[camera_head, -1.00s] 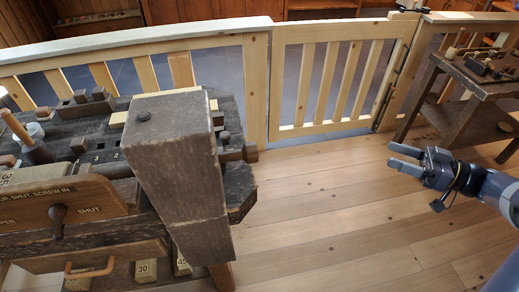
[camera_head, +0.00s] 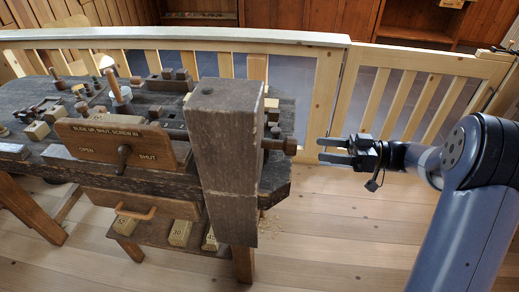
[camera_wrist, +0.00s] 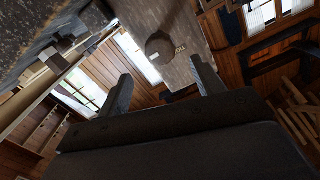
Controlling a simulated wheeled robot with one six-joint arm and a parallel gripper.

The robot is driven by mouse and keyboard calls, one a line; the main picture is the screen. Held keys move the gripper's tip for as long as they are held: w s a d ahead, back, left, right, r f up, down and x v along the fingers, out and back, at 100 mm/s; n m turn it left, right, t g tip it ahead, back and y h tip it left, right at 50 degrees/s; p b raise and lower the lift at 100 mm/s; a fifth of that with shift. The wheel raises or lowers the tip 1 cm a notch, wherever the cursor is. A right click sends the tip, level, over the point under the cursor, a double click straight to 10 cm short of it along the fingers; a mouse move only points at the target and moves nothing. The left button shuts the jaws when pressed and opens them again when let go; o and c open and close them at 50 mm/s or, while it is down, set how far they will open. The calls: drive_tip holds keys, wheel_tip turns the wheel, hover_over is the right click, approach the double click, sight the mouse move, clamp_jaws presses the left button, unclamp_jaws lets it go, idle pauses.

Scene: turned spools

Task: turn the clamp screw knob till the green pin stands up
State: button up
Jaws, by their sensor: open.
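The clamp screw knob (camera_head: 291,146) is brown wood and sticks out from the right side of a thick dark wooden post (camera_head: 226,190). In the wrist view the round knob (camera_wrist: 160,47) shows against a plank with a small marking. My gripper (camera_head: 321,150) is open and empty, just right of the knob and at about its height, its fingers pointing at it with a small gap. In the wrist view the knob lies ahead between my two fingertips (camera_wrist: 160,72). I cannot make out the green pin for certain in either view.
A dark workbench (camera_head: 100,175) carries pegs and blocks. Its front board (camera_head: 122,143) reads OPEN and SHUT beside a dark lever (camera_head: 123,158). Numbered blocks (camera_head: 180,233) sit on a low shelf. A wooden fence (camera_head: 400,100) stands behind. The plank floor (camera_head: 340,240) at right is clear.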

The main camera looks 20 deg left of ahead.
sight(285, 146)
drive_tip(key=p+x, duration=0.1)
drive_tip(key=x, duration=1)
drive_tip(key=shift+p, duration=0.4)
drive_tip(key=shift+c, duration=0.5)
drive_tip(key=c, duration=0.9)
drive_tip(key=shift+b, duration=0.4)
